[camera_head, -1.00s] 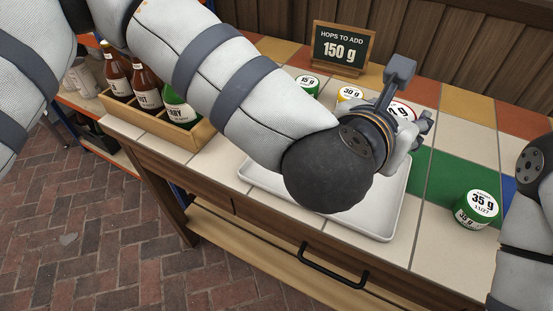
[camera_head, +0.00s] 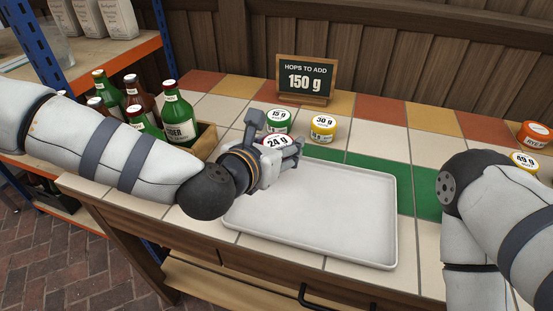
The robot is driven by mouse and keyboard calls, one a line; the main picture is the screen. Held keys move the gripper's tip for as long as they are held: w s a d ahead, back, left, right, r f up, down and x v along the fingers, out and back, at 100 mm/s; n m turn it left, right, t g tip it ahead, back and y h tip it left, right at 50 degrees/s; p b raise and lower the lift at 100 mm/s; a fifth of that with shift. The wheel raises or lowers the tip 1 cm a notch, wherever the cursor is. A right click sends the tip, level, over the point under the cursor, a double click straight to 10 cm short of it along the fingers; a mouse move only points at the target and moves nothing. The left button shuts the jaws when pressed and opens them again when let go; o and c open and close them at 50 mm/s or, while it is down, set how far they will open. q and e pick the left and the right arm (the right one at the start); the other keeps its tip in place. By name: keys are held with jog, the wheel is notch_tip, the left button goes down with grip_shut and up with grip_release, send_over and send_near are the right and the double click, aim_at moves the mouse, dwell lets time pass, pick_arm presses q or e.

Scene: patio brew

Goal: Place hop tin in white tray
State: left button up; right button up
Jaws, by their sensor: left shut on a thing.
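The white tray (camera_head: 320,215) lies empty on the tiled counter, in front of the sign. My left gripper (camera_head: 285,152) is shut on the hop tin marked 24 g (camera_head: 276,142), near the tray's back left corner. The gripper hides most of that tin; its white lid with a red edge shows. I cannot tell how high it is held. A green 15 g tin (camera_head: 279,121) and a yellow 30 g tin (camera_head: 323,128) stand behind the tray. My right gripper is out of view; only that arm shows at the right.
A chalkboard sign (camera_head: 305,80) reads "HOPS TO ADD 150 g". A wooden crate (camera_head: 200,142) of bottles stands at the left. A yellow 49 g tin (camera_head: 525,161) and an orange tin (camera_head: 535,134) stand at the far right. Green tiles behind the tray are clear.

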pick_arm(q)
jog(key=f, duration=0.3)
jog(key=shift+w+a+f, duration=0.25)
jog(key=shift+f, duration=0.15)
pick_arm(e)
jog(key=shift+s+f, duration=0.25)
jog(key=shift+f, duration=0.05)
pick_arm(q)
jog(key=shift+f+b, duration=0.25)
jog(key=shift+b, duration=0.1)
jog(key=o, duration=1.1)
jog(key=shift+r, duration=0.1)
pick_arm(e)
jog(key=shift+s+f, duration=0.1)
